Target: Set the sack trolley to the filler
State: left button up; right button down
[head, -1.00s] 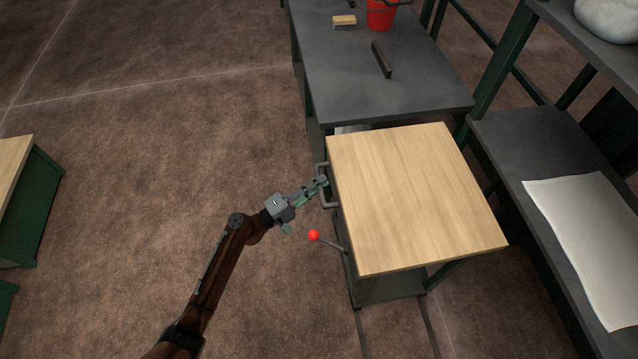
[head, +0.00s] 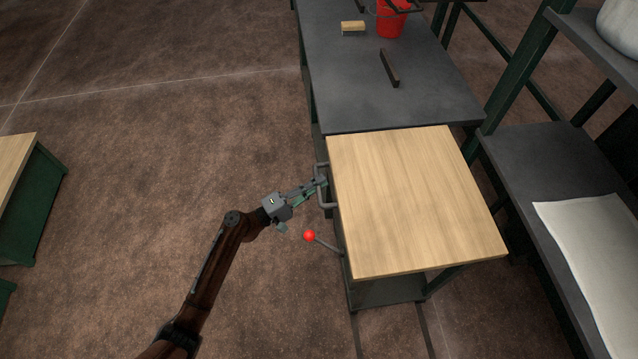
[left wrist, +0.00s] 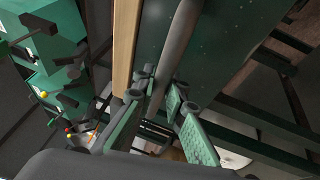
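The trolley, with a pale wooden top (head: 415,200) and a dark green frame, stands right of centre in the head view. A grey bar handle (head: 323,204) is on its left side, and a lever with a red ball (head: 310,236) sticks out below it. My left gripper (head: 321,182) is at the handle. In the left wrist view its green-padded fingers (left wrist: 166,88) lie on both sides of the grey bar (left wrist: 175,45) and appear closed on it. The fingertip contact is partly hidden. My right gripper is not in view. I cannot identify the filler.
A grey table (head: 385,75) stands just beyond the trolley, with a red bucket (head: 390,20), a brush (head: 352,27) and a dark bar (head: 389,68). A shelf rack with a white sheet (head: 590,240) is at right. Dark floor rails (head: 428,325) run below.

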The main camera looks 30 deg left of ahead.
pick_arm(q)
jog(key=o, duration=0.5)
jog(key=shift+w+a, duration=0.15)
jog(key=shift+w, duration=0.05)
jog(key=v, duration=1.2)
jog(key=shift+s, duration=0.1)
jog(key=shift+f, duration=0.1)
